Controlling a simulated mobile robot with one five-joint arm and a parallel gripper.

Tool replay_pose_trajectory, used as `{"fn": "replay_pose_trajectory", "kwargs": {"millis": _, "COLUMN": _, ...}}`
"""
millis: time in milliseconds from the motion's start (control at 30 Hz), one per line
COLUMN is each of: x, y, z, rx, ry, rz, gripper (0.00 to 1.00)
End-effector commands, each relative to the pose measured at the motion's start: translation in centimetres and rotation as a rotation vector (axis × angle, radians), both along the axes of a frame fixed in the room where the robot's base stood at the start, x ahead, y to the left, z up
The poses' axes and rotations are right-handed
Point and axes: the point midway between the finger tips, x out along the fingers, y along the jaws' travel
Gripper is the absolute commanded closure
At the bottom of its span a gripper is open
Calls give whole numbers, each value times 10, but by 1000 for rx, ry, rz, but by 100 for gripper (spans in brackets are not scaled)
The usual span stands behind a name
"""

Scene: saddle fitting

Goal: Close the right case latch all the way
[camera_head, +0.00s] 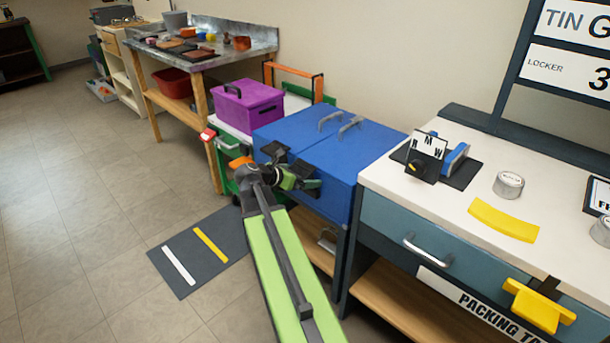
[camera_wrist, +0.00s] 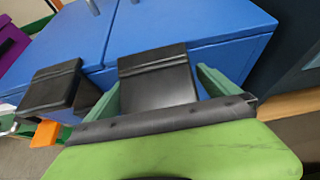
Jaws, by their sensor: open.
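The blue case (camera_head: 330,160) has a lid with two grey handles and two black latches on its front. The right latch (camera_wrist: 155,78) is a dark flap in the middle of the wrist view. The left latch (camera_wrist: 48,88) stands to its left, with a dark block beside it. My gripper (camera_wrist: 160,84) is open, its two green fingers on either side of the right latch's flap. I cannot tell whether they touch it. In the head view my gripper (camera_head: 298,181) is at the case's front and partly hides the latches. How far the right latch is closed is unclear.
A white-topped counter (camera_head: 380,182) with a blue drawer stands close on the right. A purple box (camera_head: 248,105) sits left of the case. A dark mat (camera_head: 190,268) with white and yellow strips lies on the floor. Open floor extends to the left.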

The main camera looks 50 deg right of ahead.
Motion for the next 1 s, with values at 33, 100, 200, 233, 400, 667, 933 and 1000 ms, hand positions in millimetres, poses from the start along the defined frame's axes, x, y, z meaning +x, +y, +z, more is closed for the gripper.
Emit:
{"fn": "replay_pose_trajectory", "kwargs": {"millis": 33, "x": 0, "y": 1, "z": 1, "rx": 0, "ry": 0, "rz": 1, "gripper": 0}}
{"fn": "replay_pose_trajectory", "kwargs": {"millis": 100, "x": 0, "y": 7, "z": 6, "rx": 0, "ry": 0, "rz": 2, "gripper": 0}}
{"fn": "replay_pose_trajectory", "kwargs": {"millis": 200, "x": 0, "y": 23, "z": 17, "rx": 0, "ry": 0, "rz": 4, "gripper": 0}}
{"fn": "replay_pose_trajectory", "kwargs": {"millis": 233, "x": 0, "y": 30, "z": 21, "rx": 0, "ry": 0, "rz": 4, "gripper": 0}}
{"fn": "replay_pose_trajectory", "kwargs": {"millis": 400, "x": 0, "y": 73, "z": 46, "rx": 0, "ry": 0, "rz": 6, "gripper": 0}}
{"fn": "replay_pose_trajectory", "kwargs": {"millis": 667, "x": 0, "y": 131, "z": 75, "rx": 0, "ry": 0, "rz": 4, "gripper": 0}}
{"fn": "replay_pose_trajectory", "kwargs": {"millis": 933, "x": 0, "y": 154, "z": 82, "rx": 0, "ry": 0, "rz": 0, "gripper": 0}}
{"fn": "replay_pose_trajectory", "kwargs": {"millis": 1000, "x": 0, "y": 155, "z": 82, "rx": 0, "ry": 0, "rz": 0, "gripper": 0}}
